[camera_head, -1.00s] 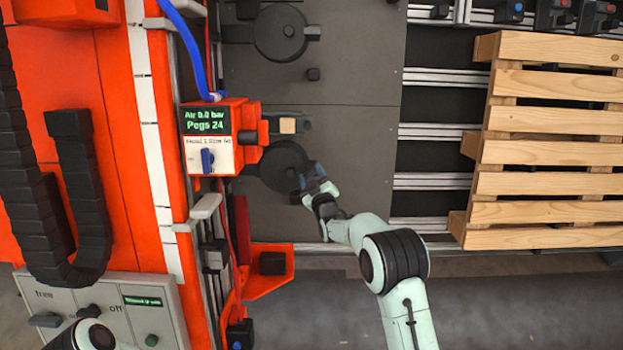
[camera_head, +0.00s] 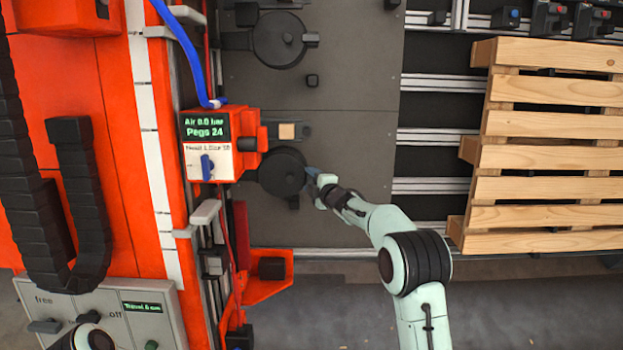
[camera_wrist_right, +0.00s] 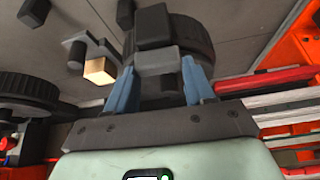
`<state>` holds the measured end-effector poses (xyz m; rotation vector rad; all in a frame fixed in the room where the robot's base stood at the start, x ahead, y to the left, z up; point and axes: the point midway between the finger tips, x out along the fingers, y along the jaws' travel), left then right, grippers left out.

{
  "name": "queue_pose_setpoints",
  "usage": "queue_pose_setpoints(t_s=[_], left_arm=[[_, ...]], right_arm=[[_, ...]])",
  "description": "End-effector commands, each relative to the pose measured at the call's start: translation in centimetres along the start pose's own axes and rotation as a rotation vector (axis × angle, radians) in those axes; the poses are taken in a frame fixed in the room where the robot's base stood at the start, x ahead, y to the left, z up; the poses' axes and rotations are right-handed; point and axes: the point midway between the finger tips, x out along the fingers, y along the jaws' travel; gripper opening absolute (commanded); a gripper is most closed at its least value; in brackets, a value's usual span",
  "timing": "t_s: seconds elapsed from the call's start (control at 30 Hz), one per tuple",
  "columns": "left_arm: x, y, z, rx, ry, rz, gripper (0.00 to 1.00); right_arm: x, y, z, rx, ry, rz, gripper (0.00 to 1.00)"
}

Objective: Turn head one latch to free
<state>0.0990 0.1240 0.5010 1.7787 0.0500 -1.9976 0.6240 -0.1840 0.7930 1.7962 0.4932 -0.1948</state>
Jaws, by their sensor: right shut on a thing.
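The head one unit is an orange box (camera_head: 221,143) with a green-lit display and a label beginning "Head 1". A blue knob (camera_head: 207,167) stands upright on its white face. A round black latch disc (camera_head: 279,171) lies to the right of the box. My right gripper (camera_head: 313,184) is at the disc's right edge. In the right wrist view, its blue fingers (camera_wrist_right: 160,85) stand on both sides of a grey tab (camera_wrist_right: 158,61) at the rim of the disc (camera_wrist_right: 190,38). The contact surfaces are partly hidden. My left gripper does not show.
A similar black disc (camera_head: 279,39) lies further up the grey plate. A small wooden block (camera_head: 287,131) sits just above the latch disc. A wooden pallet (camera_head: 550,167) is at the right.

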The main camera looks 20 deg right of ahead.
Motion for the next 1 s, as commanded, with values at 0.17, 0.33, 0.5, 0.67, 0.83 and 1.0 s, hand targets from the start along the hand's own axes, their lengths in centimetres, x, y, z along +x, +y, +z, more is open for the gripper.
queue_pose_setpoints(t_s=[0.17, 0.33, 0.5, 0.67, 0.83, 1.0], left_arm=[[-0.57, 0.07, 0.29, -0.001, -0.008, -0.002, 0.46], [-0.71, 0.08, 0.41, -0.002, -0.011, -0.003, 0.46], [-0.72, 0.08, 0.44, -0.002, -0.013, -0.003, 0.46], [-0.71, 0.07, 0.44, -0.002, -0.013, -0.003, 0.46], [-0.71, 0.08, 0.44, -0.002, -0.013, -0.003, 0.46], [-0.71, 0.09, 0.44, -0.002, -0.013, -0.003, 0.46]], right_arm=[[-0.04, 0.1, -0.03, -0.054, 0.0, -0.03, 0.23], [0.0, 0.03, -0.04, -0.08, 0.001, -0.044, 0.23], [0.02, -0.01, -0.04, -0.088, 0.001, -0.048, 0.23], [0.03, -0.02, -0.05, -0.089, 0.001, -0.047, 0.23], [0.02, -0.02, -0.05, -0.089, 0.001, -0.047, 0.64], [0.02, -0.01, -0.05, -0.087, 0.001, -0.047, 0.64]])
